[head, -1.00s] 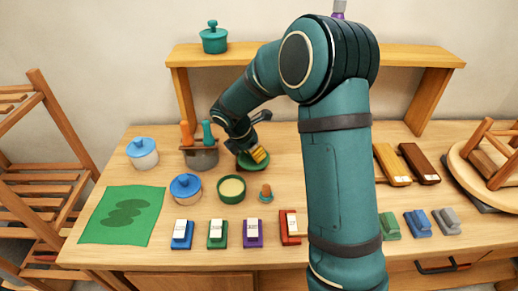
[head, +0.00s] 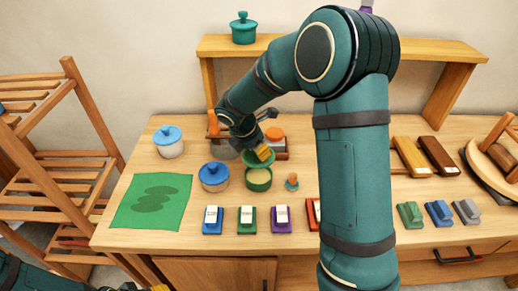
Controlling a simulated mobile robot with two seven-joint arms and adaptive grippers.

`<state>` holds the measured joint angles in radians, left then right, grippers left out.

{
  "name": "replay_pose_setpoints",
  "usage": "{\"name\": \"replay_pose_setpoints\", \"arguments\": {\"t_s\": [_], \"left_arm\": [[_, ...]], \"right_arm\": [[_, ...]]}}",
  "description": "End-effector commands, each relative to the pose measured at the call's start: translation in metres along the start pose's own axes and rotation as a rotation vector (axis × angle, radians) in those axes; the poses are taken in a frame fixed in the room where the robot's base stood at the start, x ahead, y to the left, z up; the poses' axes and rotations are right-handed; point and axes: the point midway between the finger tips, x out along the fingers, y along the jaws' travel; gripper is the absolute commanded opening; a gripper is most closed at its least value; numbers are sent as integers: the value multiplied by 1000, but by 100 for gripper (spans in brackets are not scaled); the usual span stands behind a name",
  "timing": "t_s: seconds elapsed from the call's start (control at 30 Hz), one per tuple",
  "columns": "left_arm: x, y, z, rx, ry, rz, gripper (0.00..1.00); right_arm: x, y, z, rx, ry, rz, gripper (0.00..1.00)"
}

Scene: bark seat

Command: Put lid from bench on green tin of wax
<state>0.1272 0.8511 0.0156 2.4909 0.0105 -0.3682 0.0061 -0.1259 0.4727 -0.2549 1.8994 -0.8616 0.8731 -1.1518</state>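The green tin of wax (head: 258,184) stands open on the bench, with its pale wax partly showing. The green lid (head: 249,161) is just behind and above the tin's far rim, with some wax uncovered. My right gripper (head: 263,153), reaching in from the right with yellow fingertips, is at the top of the lid and appears shut on it; the grip itself is small and partly hidden. Whether the lid touches the tin I cannot tell. My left gripper (head: 145,288) only just shows at the bottom left edge, with a yellow fingertip; its opening is not visible.
Several coloured blocks line the front. A green mat (head: 152,202) lies left. Behind my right gripper is a holder with an orange handle (head: 212,122).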

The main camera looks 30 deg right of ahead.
Motion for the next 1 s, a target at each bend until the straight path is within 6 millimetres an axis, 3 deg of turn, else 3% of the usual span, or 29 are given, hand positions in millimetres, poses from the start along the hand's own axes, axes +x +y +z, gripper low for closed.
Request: {"name": "replay_pose_setpoints", "arguments": {"t_s": [0.53, 1.0], "left_arm": [[38, -15, 18, 10, -36, 4, 47], [46, -18, 21, 13, -41, 4, 47]], "right_arm": [[43, 0, -18, 0, 0, -1, 0], [60, 0, -25, 0, 0, 0, 0]]}}
